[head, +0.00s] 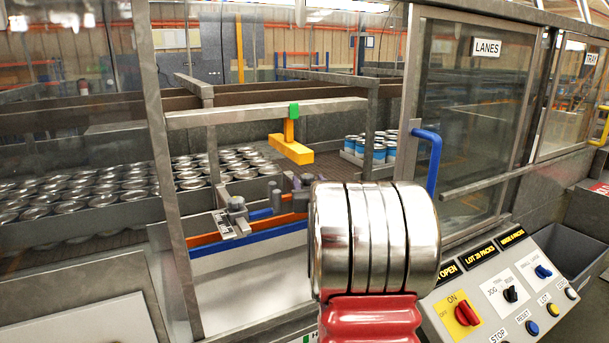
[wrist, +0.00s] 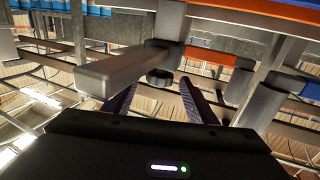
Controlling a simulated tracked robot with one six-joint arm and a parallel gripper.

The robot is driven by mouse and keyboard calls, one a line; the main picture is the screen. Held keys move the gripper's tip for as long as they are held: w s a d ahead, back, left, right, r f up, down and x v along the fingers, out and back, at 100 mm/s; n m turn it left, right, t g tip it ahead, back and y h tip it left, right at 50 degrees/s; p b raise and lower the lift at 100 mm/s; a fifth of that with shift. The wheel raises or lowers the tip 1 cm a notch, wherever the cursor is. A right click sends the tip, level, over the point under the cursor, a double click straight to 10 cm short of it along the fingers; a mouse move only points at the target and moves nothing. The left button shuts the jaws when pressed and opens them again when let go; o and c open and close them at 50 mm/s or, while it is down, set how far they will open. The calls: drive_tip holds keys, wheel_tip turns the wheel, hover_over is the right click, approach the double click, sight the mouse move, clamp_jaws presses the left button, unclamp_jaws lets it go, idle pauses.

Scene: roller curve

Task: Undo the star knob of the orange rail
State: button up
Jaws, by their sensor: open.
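The orange rail (head: 213,238) runs behind the blue rail inside the open guard window in the head view. A piece of the orange rail (wrist: 212,58) also shows at the upper right of the wrist view. A small dark round knob (wrist: 160,77) sits at the end of a grey bracket near it; its star shape cannot be made out. My gripper (wrist: 158,84) is open, its two dark fingers reaching up on either side of the knob in the picture. I cannot tell whether they touch it. In the head view my silver and red arm link hides most of the gripper.
A blue rail (head: 250,238) lies in front of the orange one. A grey clamp (head: 238,205) stands at the left on the rails. Silver cans (head: 80,195) and blue cans (head: 378,150) lie beyond. A yellow T-shaped part (head: 291,150) hangs above. The window frame and blue handle (head: 434,160) stand close to my arm.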

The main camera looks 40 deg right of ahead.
drive_tip(key=x, duration=0.7)
drive_tip(key=shift+w, duration=0.1)
drive_tip(key=shift+c, duration=0.3)
drive_tip(key=c, duration=0.9)
drive_tip(key=shift+a, duration=0.15)
drive_tip(key=shift+c, duration=0.5)
